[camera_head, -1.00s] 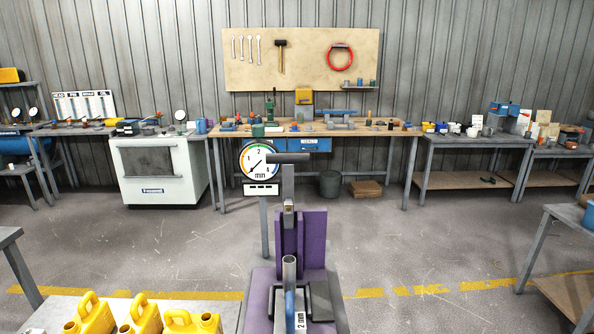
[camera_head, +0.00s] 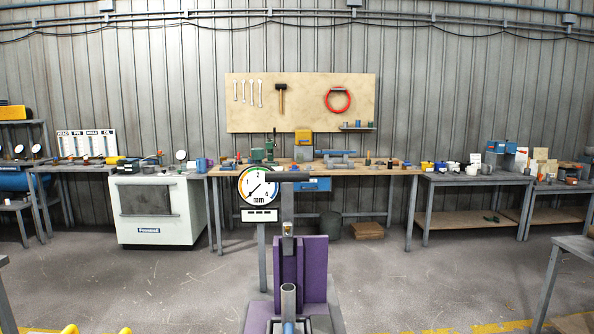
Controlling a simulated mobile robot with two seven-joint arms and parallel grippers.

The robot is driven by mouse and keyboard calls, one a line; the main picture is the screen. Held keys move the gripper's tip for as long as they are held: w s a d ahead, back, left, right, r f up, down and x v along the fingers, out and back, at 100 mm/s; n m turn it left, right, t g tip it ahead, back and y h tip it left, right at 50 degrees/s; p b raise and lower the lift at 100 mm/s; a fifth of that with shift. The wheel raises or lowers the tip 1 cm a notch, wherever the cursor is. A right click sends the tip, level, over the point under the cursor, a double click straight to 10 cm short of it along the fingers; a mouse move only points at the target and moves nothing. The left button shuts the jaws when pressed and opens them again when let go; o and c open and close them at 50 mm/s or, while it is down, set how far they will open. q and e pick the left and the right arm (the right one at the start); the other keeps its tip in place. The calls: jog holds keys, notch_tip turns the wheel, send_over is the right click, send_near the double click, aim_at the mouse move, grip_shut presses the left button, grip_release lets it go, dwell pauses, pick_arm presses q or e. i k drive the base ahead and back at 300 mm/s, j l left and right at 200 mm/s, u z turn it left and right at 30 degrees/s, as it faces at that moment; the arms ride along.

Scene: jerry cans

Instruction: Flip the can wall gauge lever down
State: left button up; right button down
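The can wall gauge stands in front of me. Its round white dial (camera_head: 259,187) is marked 1 to 4 and mm, with a coloured rim. A small panel (camera_head: 260,215) sits under the dial. A grey post (camera_head: 288,216) with a horizontal bar (camera_head: 288,176) at its top rises beside the dial. A purple bracket (camera_head: 313,270) stands behind a short grey tube (camera_head: 288,300). A blue part shows at the tube's foot, near the bottom edge. I cannot tell for certain which part is the lever. Neither of my grippers is in view.
A workbench (camera_head: 385,168) with tools stands along the back wall under a pegboard (camera_head: 300,102). A white cabinet (camera_head: 157,210) is at left. Only the tops of yellow cans (camera_head: 69,329) show at lower left. A table (camera_head: 577,245) edges in at right. The floor between is open.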

aim_at(287, 179)
jog(key=k, duration=0.65)
jog(key=u, duration=1.9)
jog(key=l, duration=1.25)
jog(key=i+l, duration=0.1)
jog(key=l, duration=2.35)
jog(key=i, duration=0.05)
